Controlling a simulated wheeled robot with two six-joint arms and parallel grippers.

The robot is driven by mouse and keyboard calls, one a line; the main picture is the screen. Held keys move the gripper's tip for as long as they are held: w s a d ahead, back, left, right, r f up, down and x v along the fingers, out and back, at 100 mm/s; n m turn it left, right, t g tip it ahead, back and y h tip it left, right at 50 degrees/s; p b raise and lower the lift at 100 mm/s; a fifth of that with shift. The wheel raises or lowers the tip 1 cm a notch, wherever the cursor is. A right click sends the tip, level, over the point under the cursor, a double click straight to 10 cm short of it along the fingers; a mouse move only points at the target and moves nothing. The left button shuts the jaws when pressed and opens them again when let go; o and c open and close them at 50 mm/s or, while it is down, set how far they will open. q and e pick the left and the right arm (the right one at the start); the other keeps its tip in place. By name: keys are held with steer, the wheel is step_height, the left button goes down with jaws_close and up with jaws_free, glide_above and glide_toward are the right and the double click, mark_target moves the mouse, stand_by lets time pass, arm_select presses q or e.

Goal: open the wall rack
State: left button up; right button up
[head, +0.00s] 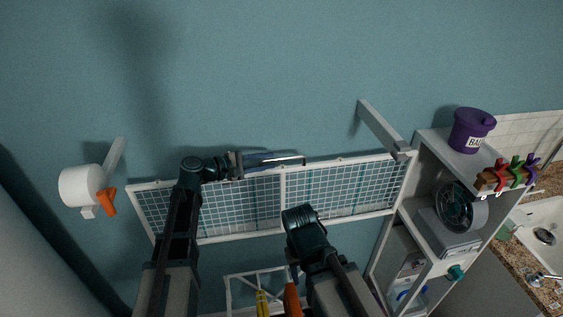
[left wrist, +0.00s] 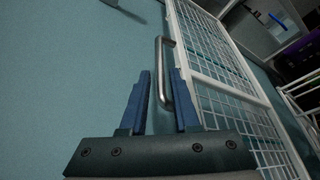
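The wall rack (head: 344,190) is a white frame with a wire grid on the blue wall, across the middle of the head view. Its frame also shows on the right in the left wrist view (left wrist: 210,82). A grey metal bar handle (left wrist: 160,60) is fixed to the frame's edge. My left gripper (head: 285,160) is at the rack's upper edge. In the left wrist view its two blue fingers (left wrist: 161,75) are apart, with the handle showing between them; contact cannot be seen. My right arm is in front of the rack's lower edge; its fingers are hidden.
A grey bracket (head: 382,130) juts out above the rack's right end. A white shelf unit (head: 425,222) with a purple bucket (head: 472,130) stands right of the rack. A white roll-shaped object (head: 82,186) is at the left. The wall above is bare.

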mark_target(276, 160)
arm_select(q)
steer(key=b+x, duration=0.1)
steer(key=x, duration=0.5)
jaws_close()
steer(key=shift+a, duration=0.1)
stand_by(1.3)
